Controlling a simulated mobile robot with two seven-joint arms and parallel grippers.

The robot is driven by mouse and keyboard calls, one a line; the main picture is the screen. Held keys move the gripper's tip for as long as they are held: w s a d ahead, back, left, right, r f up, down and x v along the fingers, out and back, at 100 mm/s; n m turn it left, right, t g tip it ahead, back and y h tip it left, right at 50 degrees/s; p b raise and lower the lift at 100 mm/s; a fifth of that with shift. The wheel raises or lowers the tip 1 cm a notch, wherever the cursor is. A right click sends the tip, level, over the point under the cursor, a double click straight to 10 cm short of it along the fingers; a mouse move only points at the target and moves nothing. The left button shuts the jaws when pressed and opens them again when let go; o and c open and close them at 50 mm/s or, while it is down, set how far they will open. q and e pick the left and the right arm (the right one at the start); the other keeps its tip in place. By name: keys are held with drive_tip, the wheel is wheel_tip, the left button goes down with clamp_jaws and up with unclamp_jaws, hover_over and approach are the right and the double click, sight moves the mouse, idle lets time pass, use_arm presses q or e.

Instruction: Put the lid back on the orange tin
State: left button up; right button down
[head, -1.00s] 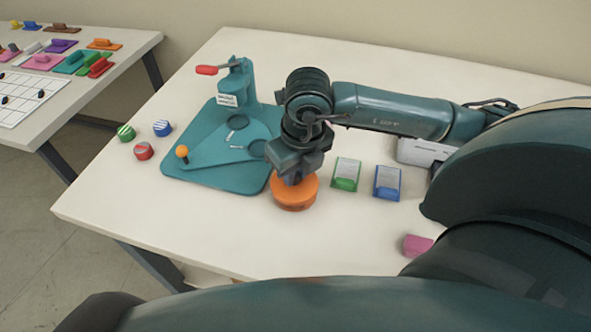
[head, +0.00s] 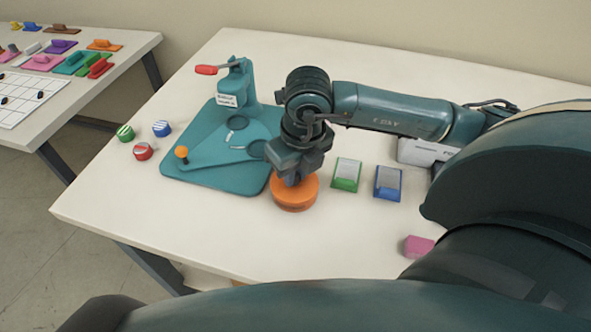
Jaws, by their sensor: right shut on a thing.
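The orange tin (head: 294,204) stands on the white table, just right of the teal press base. Its round orange lid (head: 311,187) shows on top, with a thin seam line below its edge. I cannot tell whether the lid is fully seated. My right gripper (head: 294,181) points down at the middle of the lid and is shut on it. The fingertips and whatever they grip on the lid are mostly hidden by the wrist. My left gripper is out of view.
A teal press (head: 236,135) with a red handle stands left of the tin. Green (head: 347,175) and blue (head: 388,182) boxes are to its right. A pink block (head: 417,246) lies nearer. Several striped round pieces (head: 143,151) lie at left. The table's front left is clear.

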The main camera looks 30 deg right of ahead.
drive_tip(key=c, duration=1.3)
unclamp_jaws()
drive_tip(key=shift+o, duration=0.7)
drive_tip(key=o, duration=0.4)
drive_tip(key=shift+c, duration=0.2)
drive_tip(key=shift+r+p, duration=2.2)
drive_tip(key=shift+r, duration=1.35)
drive_tip(key=shift+c, duration=0.3)
